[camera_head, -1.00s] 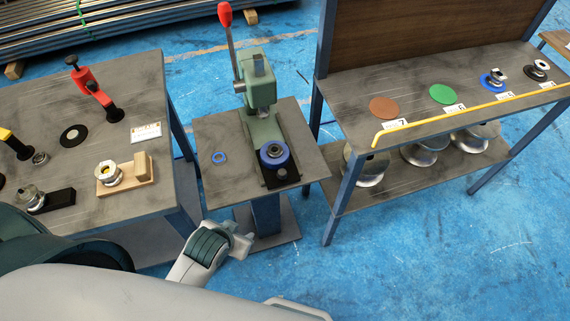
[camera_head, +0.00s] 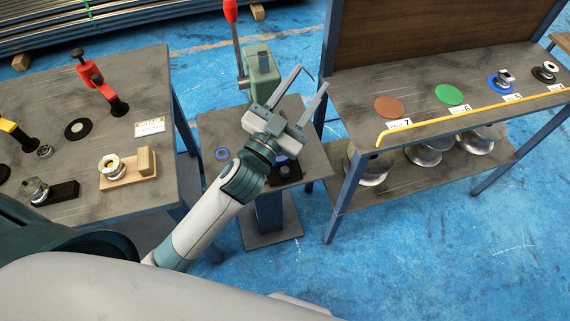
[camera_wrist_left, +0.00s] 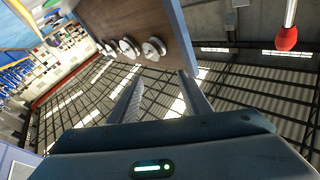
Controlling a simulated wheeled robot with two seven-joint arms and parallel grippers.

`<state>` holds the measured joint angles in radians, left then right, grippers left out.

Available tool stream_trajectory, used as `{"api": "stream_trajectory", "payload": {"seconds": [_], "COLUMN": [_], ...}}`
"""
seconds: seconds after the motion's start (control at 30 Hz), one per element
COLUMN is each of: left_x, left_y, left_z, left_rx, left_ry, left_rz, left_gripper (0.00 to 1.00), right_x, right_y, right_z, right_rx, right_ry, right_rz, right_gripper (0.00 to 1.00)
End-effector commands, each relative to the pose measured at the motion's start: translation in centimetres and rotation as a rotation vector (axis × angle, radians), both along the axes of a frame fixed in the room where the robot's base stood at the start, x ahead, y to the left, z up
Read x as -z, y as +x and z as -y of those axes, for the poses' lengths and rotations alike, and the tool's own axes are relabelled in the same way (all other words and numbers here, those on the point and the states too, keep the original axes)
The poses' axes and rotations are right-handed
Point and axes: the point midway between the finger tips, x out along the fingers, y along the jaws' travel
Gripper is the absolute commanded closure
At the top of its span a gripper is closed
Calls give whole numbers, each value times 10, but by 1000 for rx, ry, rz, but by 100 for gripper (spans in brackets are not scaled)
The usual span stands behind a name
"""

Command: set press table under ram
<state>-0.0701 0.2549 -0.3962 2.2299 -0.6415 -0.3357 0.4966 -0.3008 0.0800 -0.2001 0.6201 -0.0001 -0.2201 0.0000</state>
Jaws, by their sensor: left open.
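The green arbor press (camera_head: 262,72) stands on the small grey table (camera_head: 215,125) in the middle, its red-knobbed lever (camera_head: 230,12) raised at the back left. My left gripper (camera_head: 306,84) is open and empty, in front of the press in the head view, fingers pointing up and away. It hides the ram and most of the press table (camera_head: 284,172), of which only a dark lower part shows. In the left wrist view, the open fingers (camera_wrist_left: 163,95) have nothing between them, and the red knob (camera_wrist_left: 287,39) shows at upper right. My right gripper is not in view.
A blue ring (camera_head: 222,154) lies left of the press. The left bench (camera_head: 100,205) holds red and yellow clamps and a wooden block fixture (camera_head: 128,170). The right bench (camera_head: 345,95) has coloured discs and a yellow bar (camera_head: 470,114) along its front edge.

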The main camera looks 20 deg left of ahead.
Motion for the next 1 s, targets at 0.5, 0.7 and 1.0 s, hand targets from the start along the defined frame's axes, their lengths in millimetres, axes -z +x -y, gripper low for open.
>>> {"api": "stream_trajectory", "payload": {"seconds": [0.5, 0.7, 1.0], "left_x": [-106, -45, 63], "left_y": [-120, -156, -133], "left_z": [182, 201, 134], "left_rx": [888, 1245, 1601], "left_ry": [435, 784, 1451], "left_rz": [737, 766, 457], "left_gripper": [56, 56, 56], "right_x": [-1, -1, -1], "right_y": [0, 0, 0], "right_z": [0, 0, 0], "right_rx": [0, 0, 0], "right_ry": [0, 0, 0], "right_rz": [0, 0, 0], "right_gripper": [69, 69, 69]}}
